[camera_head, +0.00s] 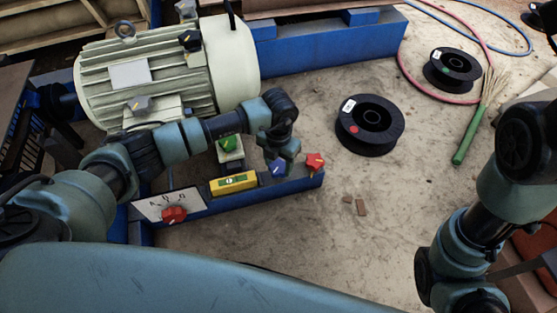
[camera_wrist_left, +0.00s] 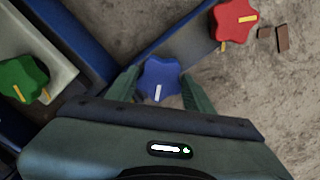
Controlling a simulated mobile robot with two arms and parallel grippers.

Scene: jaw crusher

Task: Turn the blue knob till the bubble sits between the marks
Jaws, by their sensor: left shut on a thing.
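The blue knob (camera_head: 278,170) sits on the blue beam, between the yellow level and a red knob. It also shows in the left wrist view (camera_wrist_left: 160,78), with its pale pointer line toward the gripper body. My left gripper (camera_head: 281,155) is over it from above, shut on it with one finger on each side (camera_wrist_left: 161,90). The yellow level (camera_head: 220,187) lies on the beam to the left of the knob; its green vial (camera_head: 236,181) is too small to tell where the bubble sits. My right arm is at the right edge; its gripper is out of view.
A red star knob (camera_head: 315,161) stands close right of the blue knob. A green knob (camera_head: 228,142) stands behind the level. A red knob (camera_head: 174,215) sits on a white dial plate at left. Black spools (camera_head: 369,125) lie on open floor.

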